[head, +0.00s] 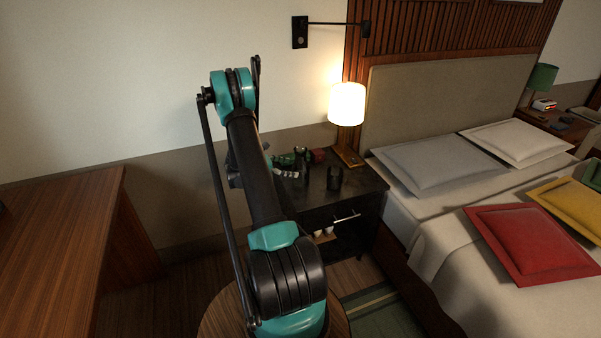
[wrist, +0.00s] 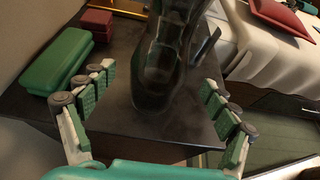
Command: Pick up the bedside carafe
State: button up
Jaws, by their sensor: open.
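The carafe (wrist: 160,65) is a dark, see-through glass vessel standing upright on the black nightstand (wrist: 118,128) in the wrist view; its top is cut off by the frame edge. My gripper (wrist: 155,93) is open, with one green-padded finger to the left of the carafe and one to the right. Neither finger appears to touch it. In the head view my gripper (head: 283,172) is low over the nightstand, partly hidden by my arm. Two dark vessels show near it there, and I cannot tell surely which is the carafe.
A green case (wrist: 58,60) and a dark red box (wrist: 97,24) lie left of the carafe. A lit lamp (head: 347,104) stands at the nightstand's back. The bed (head: 440,215) borders it on the right, the wall behind.

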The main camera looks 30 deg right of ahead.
aim_at(301, 169)
jog(key=shift+x, duration=2.7)
jog(key=c, duration=1.9)
